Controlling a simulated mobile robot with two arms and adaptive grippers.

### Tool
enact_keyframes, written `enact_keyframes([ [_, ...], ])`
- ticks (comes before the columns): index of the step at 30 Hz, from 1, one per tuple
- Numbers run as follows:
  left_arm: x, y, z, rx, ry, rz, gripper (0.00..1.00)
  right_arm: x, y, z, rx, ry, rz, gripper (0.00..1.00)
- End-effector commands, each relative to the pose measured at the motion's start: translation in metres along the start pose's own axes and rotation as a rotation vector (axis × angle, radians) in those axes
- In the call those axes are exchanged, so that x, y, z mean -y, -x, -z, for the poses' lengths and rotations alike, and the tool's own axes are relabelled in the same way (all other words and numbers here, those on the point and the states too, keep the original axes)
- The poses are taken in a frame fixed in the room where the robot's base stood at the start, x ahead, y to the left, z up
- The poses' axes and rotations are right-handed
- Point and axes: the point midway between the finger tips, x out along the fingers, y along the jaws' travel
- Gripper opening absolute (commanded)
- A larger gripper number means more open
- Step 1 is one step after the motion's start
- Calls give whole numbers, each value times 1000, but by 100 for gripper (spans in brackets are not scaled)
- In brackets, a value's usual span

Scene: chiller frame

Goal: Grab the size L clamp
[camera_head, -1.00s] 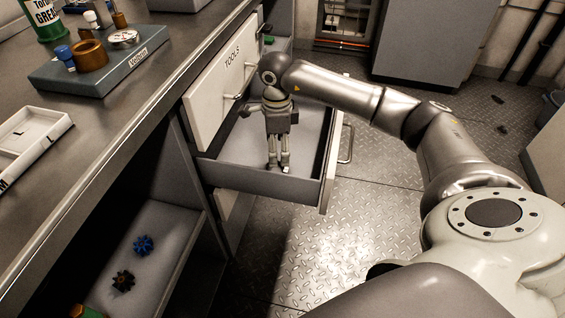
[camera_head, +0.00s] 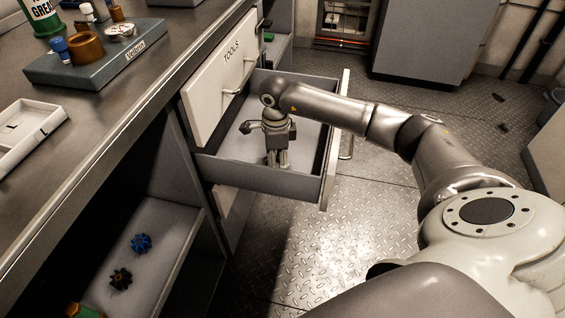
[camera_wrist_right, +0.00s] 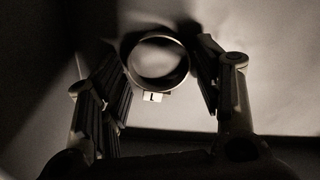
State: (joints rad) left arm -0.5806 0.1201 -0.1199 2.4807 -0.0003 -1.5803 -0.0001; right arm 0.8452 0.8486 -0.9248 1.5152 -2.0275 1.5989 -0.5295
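The size L clamp (camera_wrist_right: 157,97) shows in the right wrist view as a metal ring with a small white tag marked "L". It lies on the pale drawer floor. My right gripper (camera_wrist_right: 160,85) has its two fingers apart, one on each side of the ring. Gaps seem to show between the fingers and the ring. In the head view my right gripper (camera_head: 277,160) points down inside the open drawer (camera_head: 262,178), and the clamp is hidden there. My left gripper is in neither view.
The drawer's walls stand close around my right gripper. Above is a closed drawer (camera_head: 222,75) labelled "TOOLS". The counter (camera_head: 100,120) at left holds a small block with parts (camera_head: 95,65) and a white tray (camera_head: 28,135). Blue (camera_head: 141,243) and dark (camera_head: 121,278) gears lie on a lower shelf.

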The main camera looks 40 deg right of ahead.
Motion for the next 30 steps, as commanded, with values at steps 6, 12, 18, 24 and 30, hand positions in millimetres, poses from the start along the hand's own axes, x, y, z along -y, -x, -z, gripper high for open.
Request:
enact_keyframes([
  [6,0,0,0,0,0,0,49,0,0,0,0,0,0,29],
  [12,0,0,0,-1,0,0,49,0,0,0,0,0,0,29],
  [18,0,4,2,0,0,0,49,1,18,0,1,1,3,29],
  [24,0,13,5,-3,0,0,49,1,60,0,1,0,5,29],
  [30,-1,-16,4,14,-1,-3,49,0,91,0,1,1,2,29],
])
